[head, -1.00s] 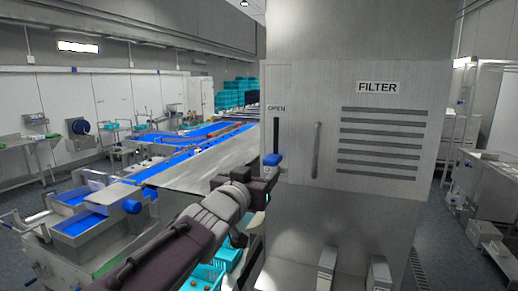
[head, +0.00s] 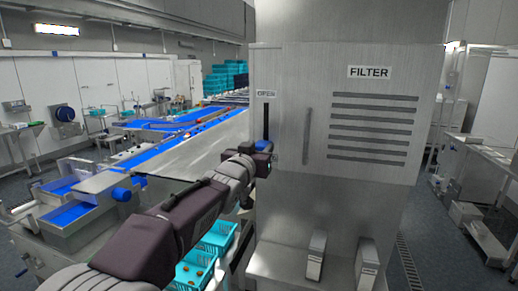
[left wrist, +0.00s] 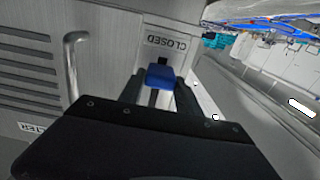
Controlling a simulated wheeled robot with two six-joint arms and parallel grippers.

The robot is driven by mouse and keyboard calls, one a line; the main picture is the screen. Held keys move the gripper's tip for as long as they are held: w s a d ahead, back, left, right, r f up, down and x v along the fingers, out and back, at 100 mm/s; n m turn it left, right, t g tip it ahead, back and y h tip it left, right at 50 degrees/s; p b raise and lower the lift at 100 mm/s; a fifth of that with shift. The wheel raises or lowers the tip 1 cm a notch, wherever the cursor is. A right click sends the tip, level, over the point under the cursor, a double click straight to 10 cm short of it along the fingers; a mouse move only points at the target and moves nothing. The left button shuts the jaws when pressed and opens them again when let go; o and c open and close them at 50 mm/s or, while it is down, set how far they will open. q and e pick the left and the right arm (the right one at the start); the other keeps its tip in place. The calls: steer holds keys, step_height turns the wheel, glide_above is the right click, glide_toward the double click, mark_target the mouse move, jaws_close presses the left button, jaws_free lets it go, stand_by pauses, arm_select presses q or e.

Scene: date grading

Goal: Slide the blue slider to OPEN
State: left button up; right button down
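The blue slider (head: 263,146) sits at the lower part of a dark vertical slot (head: 265,118) in the steel cabinet front. The OPEN label (head: 265,94) is above the slot. My left gripper (head: 262,158) is at the slider, with its fingers mostly hidden in the head view. In the left wrist view, the blue slider (left wrist: 160,77) lies between the two fingertips of the left gripper (left wrist: 159,90), one on each side. The fingers look spread, and firm contact cannot be made out. The CLOSED label (left wrist: 167,43) is just beyond the slider. My right gripper is not in view.
A vertical handle (head: 306,136) stands out on the cabinet right of the slot, near the FILTER label (head: 370,72) and vent slots. Turquoise crates (head: 215,240) stand low beside the cabinet. A conveyor with blue belts (head: 165,150) runs at the left.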

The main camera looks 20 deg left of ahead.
mark_target(260, 147)
arm_select(q)
jaws_close()
step_height(260, 147, up, 11)
steer(key=p, duration=0.9)
steer(key=shift+f, duration=0.15)
steer(key=o, duration=0.9)
jaws_free()
steer(key=shift+c, duration=0.2)
steer(key=shift+s, duration=0.1)
steer(key=shift+s+f, duration=0.1)
